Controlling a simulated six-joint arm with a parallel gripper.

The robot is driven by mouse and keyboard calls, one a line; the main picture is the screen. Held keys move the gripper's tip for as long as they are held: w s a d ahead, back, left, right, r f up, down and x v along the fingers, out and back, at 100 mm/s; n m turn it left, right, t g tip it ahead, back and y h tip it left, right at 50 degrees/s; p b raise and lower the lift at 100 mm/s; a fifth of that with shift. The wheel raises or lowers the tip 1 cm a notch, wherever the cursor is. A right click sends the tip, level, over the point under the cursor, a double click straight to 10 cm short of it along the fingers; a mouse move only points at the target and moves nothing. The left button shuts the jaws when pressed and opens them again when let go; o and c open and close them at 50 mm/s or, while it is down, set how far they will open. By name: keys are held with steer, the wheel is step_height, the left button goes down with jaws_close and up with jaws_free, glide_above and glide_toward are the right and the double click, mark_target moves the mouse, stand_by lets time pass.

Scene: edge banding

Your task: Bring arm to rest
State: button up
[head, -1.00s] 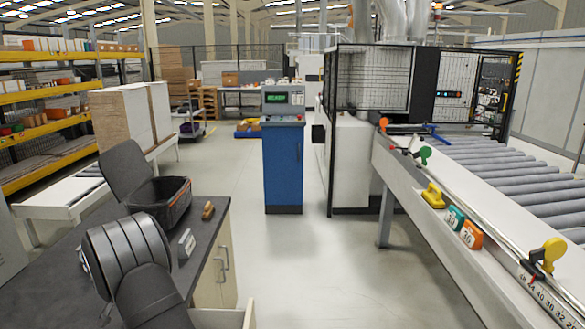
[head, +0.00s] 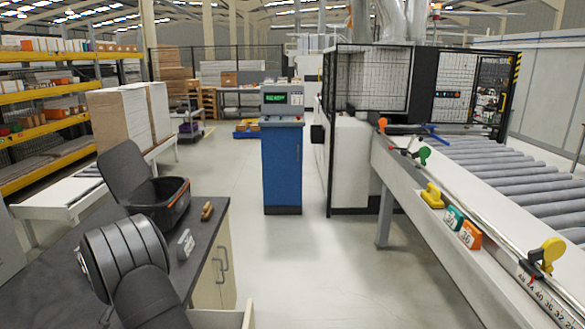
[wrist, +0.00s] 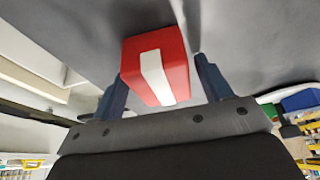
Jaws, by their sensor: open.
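My gripper (wrist: 160,72) shows in the wrist view as two blue-grey fingers, apart from each other. A red block with a white stripe (wrist: 170,62) appears between the fingers in that view. Gaps show on both sides of it, so the fingers do not press on it. I cannot tell how far the block is from the fingertips. In the head view my dark arm is at the lower left, over the dark worktop (head: 55,258), and the gripper itself is not visible there.
On the worktop are an open black case (head: 160,198), a small brown item (head: 207,211) and a grey-white item (head: 186,244). A blue control cabinet (head: 282,165) stands mid-floor. The edge-banding machine with its roller table (head: 510,170) is at right. The floor between is clear.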

steer(key=v, duration=1.1)
steer(key=x, duration=1.1)
steer(key=shift+w+f, duration=0.15)
steer(key=shift+w, duration=0.05)
step_height(320, 180, up, 5)
steer(key=shift+d+f, duration=0.1)
steer(key=shift+d, duration=0.05)
steer(key=w+d+r, duration=0.1)
steer(key=d+r, duration=0.6)
steer(key=d, duration=0.4)
steer(key=s+d+f, duration=0.3)
steer(key=s, duration=0.3)
steer(key=s+d+f, duration=0.3)
steer(key=s, duration=0.2)
step_height(320, 180, down, 13)
steer(key=shift+s+r, duration=0.2)
steer(key=shift+s, duration=0.05)
steer(key=shift+a, duration=0.1)
